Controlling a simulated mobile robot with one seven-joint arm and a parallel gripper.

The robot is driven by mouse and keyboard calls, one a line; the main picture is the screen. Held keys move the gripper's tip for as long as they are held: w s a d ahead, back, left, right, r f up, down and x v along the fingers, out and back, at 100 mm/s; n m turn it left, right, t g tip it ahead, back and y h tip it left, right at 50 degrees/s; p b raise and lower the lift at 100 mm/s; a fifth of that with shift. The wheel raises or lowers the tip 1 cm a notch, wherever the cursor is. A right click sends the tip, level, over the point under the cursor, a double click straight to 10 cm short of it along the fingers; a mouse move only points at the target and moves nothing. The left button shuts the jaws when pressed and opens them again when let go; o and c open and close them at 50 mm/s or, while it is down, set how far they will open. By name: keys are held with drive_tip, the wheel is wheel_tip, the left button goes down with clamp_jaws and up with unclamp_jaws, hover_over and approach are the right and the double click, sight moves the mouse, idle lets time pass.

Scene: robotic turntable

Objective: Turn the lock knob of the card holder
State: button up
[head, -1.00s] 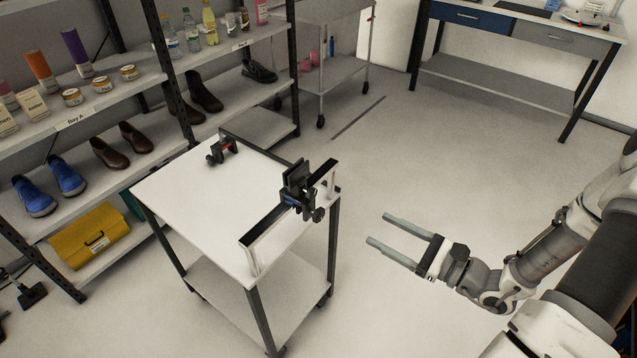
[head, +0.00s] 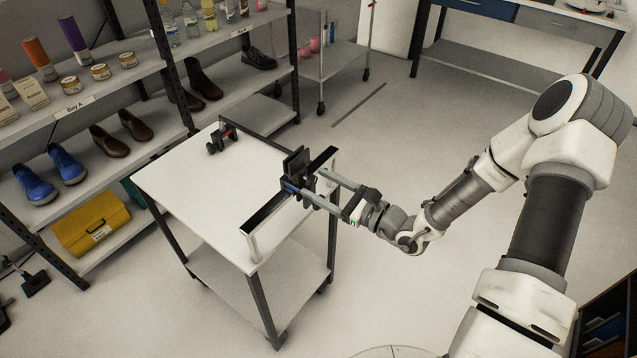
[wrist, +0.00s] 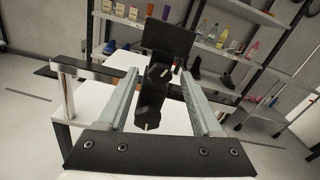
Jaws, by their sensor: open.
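The card holder (head: 297,164) is a black clamp-like device with a flat upright plate, mounted on the rail at the right side of the white cart. In the wrist view, its dark plate (wrist: 168,38) stands above a black faceted knob (wrist: 160,73) with a pale mark. A lower black part (wrist: 149,110) also carries a pale mark; I cannot tell for sure which is the lock knob. My gripper (head: 312,183) is open, its two grey fingers reaching to the holder from the right. In the wrist view the knob shows between the fingertips; contact cannot be told.
The rail (head: 262,211) runs along the edge of the white cart top (head: 195,200). A second small black clamp (head: 221,138) sits at the cart's far corner. A shelf rack (head: 110,162) with shoes and bottles stands behind. The floor to the right is clear.

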drive_tip(key=shift+w+a, duration=0.25)
drive_tip(key=shift+a, duration=0.1)
clamp_jaws()
drive_tip(key=shift+f+n+b, duration=0.15)
drive_tip(key=shift+n+b, duration=0.55)
drive_tip(key=shift+n, duration=0.8)
unclamp_jaws()
drive_tip(key=v, duration=1.7)
drive_tip(key=shift+s+d+b, duration=0.2)
drive_tip(key=shift+b, duration=0.15)
